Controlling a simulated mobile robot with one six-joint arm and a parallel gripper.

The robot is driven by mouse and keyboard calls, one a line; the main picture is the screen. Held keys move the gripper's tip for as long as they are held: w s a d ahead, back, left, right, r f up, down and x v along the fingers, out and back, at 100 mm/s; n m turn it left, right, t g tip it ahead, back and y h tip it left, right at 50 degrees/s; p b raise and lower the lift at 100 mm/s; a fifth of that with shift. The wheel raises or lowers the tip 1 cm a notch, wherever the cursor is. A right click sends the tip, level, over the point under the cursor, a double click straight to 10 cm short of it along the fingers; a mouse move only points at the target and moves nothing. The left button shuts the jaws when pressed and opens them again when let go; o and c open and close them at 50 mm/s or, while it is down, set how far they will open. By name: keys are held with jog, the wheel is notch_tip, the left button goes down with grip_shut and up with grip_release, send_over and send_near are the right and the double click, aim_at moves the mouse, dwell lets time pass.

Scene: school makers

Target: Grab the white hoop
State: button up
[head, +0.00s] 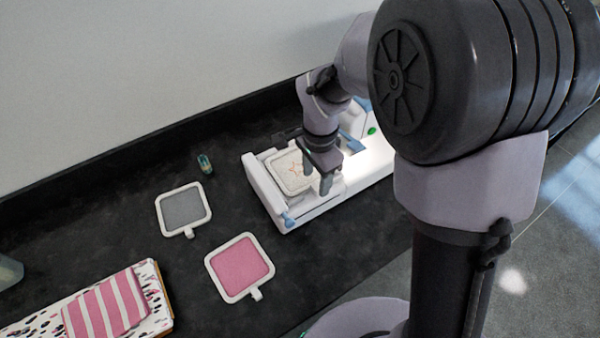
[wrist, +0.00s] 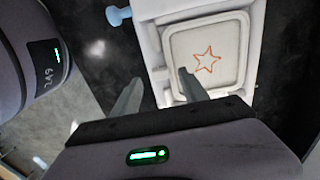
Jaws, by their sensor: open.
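A white hoop with pale fabric and an orange star outline (head: 291,171) sits in the bed of a white machine (head: 283,218). The same hoop shows in the wrist view (wrist: 206,60), upper right of centre. My gripper (head: 317,180) points down over the right side of the hoop and hides part of it. I cannot tell whether either finger touches the hoop.
On the dark table lie a grey-filled hoop (head: 183,209) and a pink-filled hoop (head: 239,267), both white-framed. A small dark green object (head: 205,164) stands near the wall. Striped pink cloth (head: 108,305) lies on a patterned board at lower left. Blue knobs (head: 289,219) project from the machine.

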aim_at(316, 186)
notch_tip(316, 186, down, 3)
jog(key=shift+w+f+b, duration=0.1)
jog(key=shift+b, duration=0.25)
jog(key=shift+r, duration=0.25)
jog(key=shift+c, duration=0.4)
grip_shut()
